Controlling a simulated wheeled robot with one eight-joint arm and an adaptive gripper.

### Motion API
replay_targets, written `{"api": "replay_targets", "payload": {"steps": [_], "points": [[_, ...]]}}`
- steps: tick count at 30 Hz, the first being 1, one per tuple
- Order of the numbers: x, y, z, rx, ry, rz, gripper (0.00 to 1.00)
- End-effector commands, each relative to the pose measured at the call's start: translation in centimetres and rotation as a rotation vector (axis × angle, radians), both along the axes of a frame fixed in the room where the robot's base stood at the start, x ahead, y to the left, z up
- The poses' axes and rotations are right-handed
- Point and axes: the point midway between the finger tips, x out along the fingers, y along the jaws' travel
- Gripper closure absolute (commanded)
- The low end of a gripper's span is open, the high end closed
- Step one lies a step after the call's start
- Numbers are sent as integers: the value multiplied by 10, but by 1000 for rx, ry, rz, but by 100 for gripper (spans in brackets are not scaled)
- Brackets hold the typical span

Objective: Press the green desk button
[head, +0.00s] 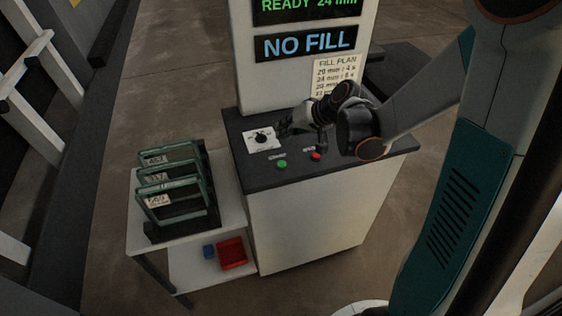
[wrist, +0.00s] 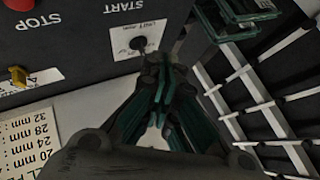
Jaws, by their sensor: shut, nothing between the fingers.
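The green button (head: 281,164) is on the dark desk top, near its front edge, below a small label. My gripper (head: 283,130) is shut and empty, above the desk and behind the green button in the head view, beside the dial card. In the wrist view my gripper's fingertips (wrist: 160,66) are together next to the black dial knob (wrist: 138,43); I cannot tell whether they touch it. The wrist view shows an upside-down START label (wrist: 123,7) on the panel, but the green button is out of that frame.
A red button (head: 316,156) sits right of the green one. The dial's white card (head: 268,146) lies to the left. A yellow switch (wrist: 17,75) shows in the wrist view. A rack of green frames (head: 172,190) stands on a side table, with a red bin (head: 232,254) below.

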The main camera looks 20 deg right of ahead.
Motion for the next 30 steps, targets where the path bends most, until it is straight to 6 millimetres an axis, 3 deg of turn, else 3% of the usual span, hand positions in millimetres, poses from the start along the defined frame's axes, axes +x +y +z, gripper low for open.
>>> {"api": "replay_targets", "payload": {"steps": [11,30], "points": [[0,0,-13,-1,0,-1,100],[0,0,-87,-1,0,-1,100]]}}
